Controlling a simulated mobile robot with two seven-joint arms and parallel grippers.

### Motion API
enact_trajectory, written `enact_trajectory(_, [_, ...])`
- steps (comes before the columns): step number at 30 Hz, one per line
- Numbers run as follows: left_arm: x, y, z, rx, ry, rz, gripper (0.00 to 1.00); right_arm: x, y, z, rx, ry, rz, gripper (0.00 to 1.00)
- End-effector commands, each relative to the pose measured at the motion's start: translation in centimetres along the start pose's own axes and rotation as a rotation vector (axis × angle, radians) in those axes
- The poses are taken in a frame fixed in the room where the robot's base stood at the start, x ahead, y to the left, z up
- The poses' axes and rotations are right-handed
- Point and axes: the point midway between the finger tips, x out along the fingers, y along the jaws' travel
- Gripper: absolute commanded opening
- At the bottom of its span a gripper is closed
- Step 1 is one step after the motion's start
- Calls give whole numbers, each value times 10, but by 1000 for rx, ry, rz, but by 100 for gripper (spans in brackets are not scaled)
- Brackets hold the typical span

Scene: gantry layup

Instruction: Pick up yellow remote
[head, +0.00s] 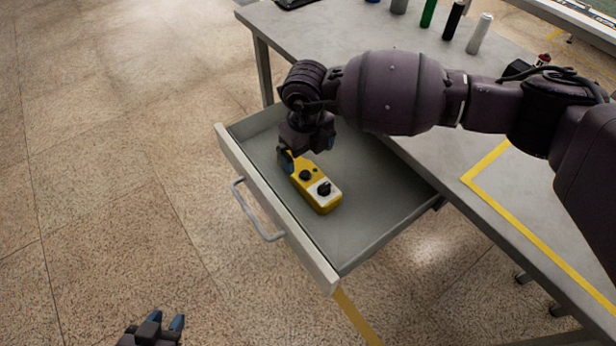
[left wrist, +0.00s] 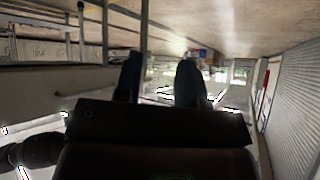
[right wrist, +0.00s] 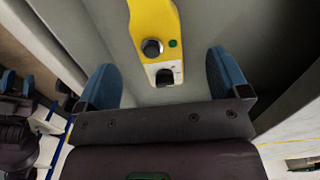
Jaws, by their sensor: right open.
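The yellow remote (head: 322,196) lies in the open drawer (head: 366,232). It has black knobs and a white patch at its near end. My right gripper (head: 304,155) is over the drawer at the remote's far end and partly hides that end. In the right wrist view, the remote (right wrist: 155,40) shows ahead between the spread fingers of my right gripper (right wrist: 163,82), with a green button beside one knob. The fingers are apart from it. My left gripper (head: 164,321) is empty at the bottom edge, low in front of the drawer; its fingers also show apart in the left wrist view (left wrist: 160,80).
The grey table (head: 330,35) stands above and behind the drawer. Several bottles, among them a green one (head: 429,13) and a white one (head: 480,34), stand at its back. The drawer's handle (head: 258,212) faces the free tiled floor at left.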

Motion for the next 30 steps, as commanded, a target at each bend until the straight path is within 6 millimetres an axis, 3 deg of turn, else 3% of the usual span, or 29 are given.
enact_trajectory(1, [2,1,7,0,-12,2,37,14,1,-1,0,8,6,94])
enact_trajectory(3, [4,2,9,0,-17,3,37,23,1,-1,0,7,6,94])
enact_trajectory(11, [8,2,7,1,-12,5,37,37,2,-1,-1,3,5,94])
enact_trajectory(19, [13,2,21,9,-36,7,37,76,5,-3,0,9,8,94])
enact_trajectory(28, [12,2,12,21,-12,7,37,78,4,-2,0,0,3,94])
enact_trajectory(30, [12,2,12,21,-12,7,37,78,4,-2,0,0,3,86])
